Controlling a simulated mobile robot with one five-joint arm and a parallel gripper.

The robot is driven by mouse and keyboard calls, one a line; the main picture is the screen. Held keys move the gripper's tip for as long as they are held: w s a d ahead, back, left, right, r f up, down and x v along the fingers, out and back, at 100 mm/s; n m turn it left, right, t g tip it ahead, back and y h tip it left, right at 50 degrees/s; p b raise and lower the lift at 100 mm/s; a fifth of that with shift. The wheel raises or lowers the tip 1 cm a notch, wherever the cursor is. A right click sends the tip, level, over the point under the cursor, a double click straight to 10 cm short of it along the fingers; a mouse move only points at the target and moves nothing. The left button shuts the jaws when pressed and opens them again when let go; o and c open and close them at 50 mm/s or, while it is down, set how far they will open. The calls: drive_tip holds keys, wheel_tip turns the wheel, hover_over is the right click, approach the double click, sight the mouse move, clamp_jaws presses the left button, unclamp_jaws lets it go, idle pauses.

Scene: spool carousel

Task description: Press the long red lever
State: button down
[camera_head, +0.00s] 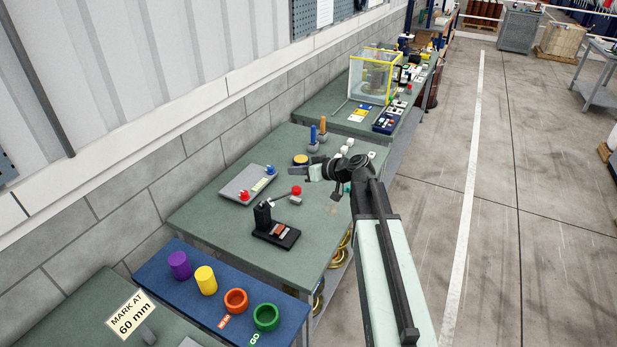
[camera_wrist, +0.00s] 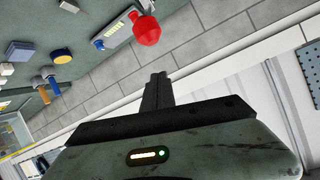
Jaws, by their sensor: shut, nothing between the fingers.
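The long red lever is a thin grey arm with a red knob (camera_head: 296,190) at its end. It slants up to the right from a black post (camera_head: 262,214) on a black base. In the wrist view the red knob (camera_wrist: 146,30) looks large, just beyond my fingertips, with a visible gap between. The lever's arm is mostly out of that view. My gripper (camera_head: 291,170) is shut and empty above the bench, behind the knob in the head view. Its closed fingers (camera_wrist: 158,77) also show in the wrist view.
A grey plate (camera_head: 238,187) with a red and a blue knob lies left of the lever. A yellow disc (camera_head: 300,159) and blue and orange upright handles (camera_head: 322,124) stand farther back. A blue board (camera_head: 212,276) with coloured cylinders and rings is in front. The wall borders the bench.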

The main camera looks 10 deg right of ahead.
drive_tip(key=f+b, duration=0.1)
drive_tip(key=s+f+b, duration=0.1)
drive_tip(key=f, duration=0.1)
drive_tip(key=shift+s+d+f+b, duration=0.1)
drive_tip(key=shift+s+f+b, duration=0.15)
drive_tip(key=shift+s+b, duration=0.15)
